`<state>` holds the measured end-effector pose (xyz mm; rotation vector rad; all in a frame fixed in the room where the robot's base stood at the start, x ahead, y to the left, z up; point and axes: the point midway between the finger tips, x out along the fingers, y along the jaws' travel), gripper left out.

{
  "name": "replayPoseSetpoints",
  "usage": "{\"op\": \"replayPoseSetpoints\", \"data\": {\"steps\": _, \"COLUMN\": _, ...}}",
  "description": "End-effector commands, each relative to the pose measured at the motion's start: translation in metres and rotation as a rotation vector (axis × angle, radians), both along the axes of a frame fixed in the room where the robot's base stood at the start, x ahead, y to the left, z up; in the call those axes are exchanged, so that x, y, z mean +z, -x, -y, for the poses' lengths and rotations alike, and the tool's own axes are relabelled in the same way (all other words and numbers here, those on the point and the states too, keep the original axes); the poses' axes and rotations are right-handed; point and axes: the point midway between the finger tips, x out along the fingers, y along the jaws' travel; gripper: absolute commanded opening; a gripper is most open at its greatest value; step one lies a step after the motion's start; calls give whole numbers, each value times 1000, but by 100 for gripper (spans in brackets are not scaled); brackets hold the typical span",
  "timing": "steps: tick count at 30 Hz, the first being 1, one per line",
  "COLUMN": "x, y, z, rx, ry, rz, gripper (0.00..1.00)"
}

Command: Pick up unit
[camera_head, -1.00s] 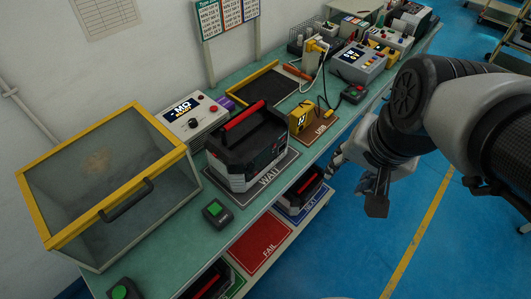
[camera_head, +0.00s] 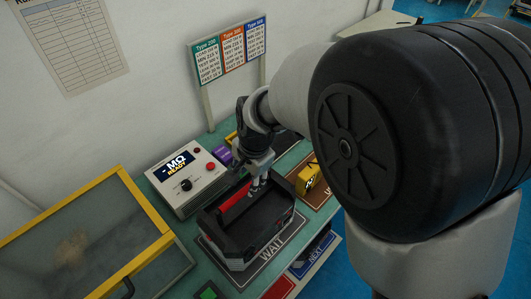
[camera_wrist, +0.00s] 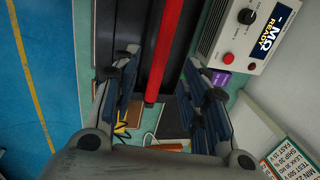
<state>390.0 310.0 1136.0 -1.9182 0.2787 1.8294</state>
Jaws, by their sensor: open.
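The unit (camera_head: 262,232) is a black and grey case with a red bar handle (camera_head: 234,206) along its top. It sits on the WAIT mat (camera_head: 268,250) on the green bench. My gripper (camera_head: 257,184) points down over the far end of the handle. In the wrist view my gripper (camera_wrist: 162,95) is open, with blue-grey pads on both sides of the red handle (camera_wrist: 166,45). The near end of the handle shows between the pads, with a gap on each side. I cannot tell how far down the fingertips reach.
The MQ tester (camera_head: 188,179) stands left of the unit, its screen reading READY. A purple block (camera_head: 221,154) is close behind. A yellow device (camera_head: 308,178) is at the right. A yellow-framed clear box (camera_head: 90,245) fills the front left. A type chart (camera_head: 230,52) stands behind.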

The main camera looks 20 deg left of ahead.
Motion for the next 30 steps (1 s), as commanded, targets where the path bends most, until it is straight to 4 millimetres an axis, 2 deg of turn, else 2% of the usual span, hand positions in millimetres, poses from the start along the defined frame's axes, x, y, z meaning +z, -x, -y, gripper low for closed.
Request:
{"op": "replayPoseSetpoints", "data": {"steps": 1, "x": -12, "y": 0, "z": -1, "rx": 0, "ry": 1, "rz": -2, "gripper": 41}}
{"op": "replayPoseSetpoints", "data": {"steps": 3, "x": -22, "y": -2, "z": -3, "rx": 1, "ry": 2, "rz": -1, "gripper": 41}}
{"op": "replayPoseSetpoints", "data": {"steps": 13, "x": -42, "y": -4, "z": -7, "rx": 2, "ry": 1, "rz": 1, "gripper": 41}}
{"op": "replayPoseSetpoints", "data": {"steps": 21, "x": -81, "y": -8, "z": -14, "rx": 0, "ry": 2, "rz": -1, "gripper": 41}}
{"op": "replayPoseSetpoints", "data": {"steps": 30, "x": -83, "y": -9, "z": -15, "rx": 1, "ry": 0, "rz": 2, "gripper": 41}}
